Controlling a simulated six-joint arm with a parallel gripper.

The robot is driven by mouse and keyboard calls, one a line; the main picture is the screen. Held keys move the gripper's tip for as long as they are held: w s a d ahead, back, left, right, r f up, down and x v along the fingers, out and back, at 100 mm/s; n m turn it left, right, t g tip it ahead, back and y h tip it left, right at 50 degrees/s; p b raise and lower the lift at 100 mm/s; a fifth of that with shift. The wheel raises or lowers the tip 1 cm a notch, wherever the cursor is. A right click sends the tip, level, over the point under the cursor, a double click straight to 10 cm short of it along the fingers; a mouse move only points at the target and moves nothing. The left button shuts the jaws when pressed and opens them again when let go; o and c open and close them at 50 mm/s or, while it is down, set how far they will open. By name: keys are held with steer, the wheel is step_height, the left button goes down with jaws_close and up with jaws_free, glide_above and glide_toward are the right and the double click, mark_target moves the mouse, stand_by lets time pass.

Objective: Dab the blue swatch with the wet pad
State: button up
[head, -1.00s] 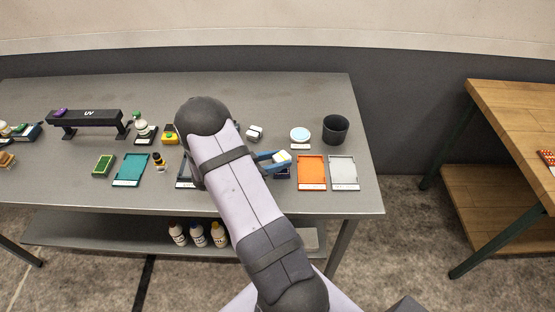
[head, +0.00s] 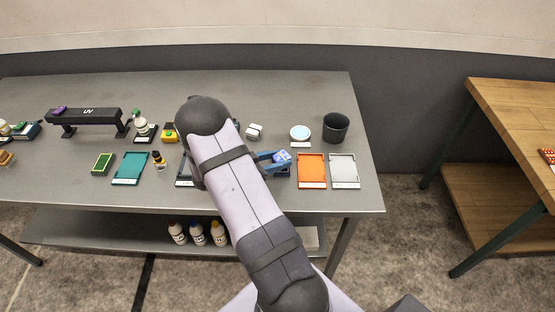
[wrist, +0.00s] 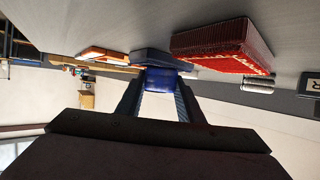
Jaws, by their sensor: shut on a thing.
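My gripper (head: 273,160) is over the blue swatch, its blue fingers shut on the pad (head: 283,156). The pad looks blue with pale patches in the head view. In the wrist view, the pad (wrist: 161,80) is a deep blue block between the fingertips (wrist: 160,88). The blue swatch (wrist: 150,56) lies right by the pad in the wrist view. In the head view, the gripper and pad hide most of it, leaving a dark edge (head: 285,173). I cannot tell whether pad and swatch touch.
The orange swatch (head: 311,170) and a pale grey one (head: 344,171) lie to the right. A dark bin (head: 336,128) and a round pale dish (head: 300,133) stand behind. The teal swatch (head: 130,168) is left.

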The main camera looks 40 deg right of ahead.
stand_by(0.4)
step_height(320, 180, up, 7)
steer(key=p, duration=0.6)
steer(key=shift+p, duration=0.3)
steer(key=shift+f, duration=0.2)
steer(key=shift+f+b, duration=2.15)
steer(key=shift+f, duration=0.65)
steer(key=shift+f+b, duration=0.3)
steer(key=shift+f, duration=0.25)
steer(key=shift+r, duration=0.1)
steer(key=shift+r+p, duration=3.15)
steer(key=shift+r, duration=0.3)
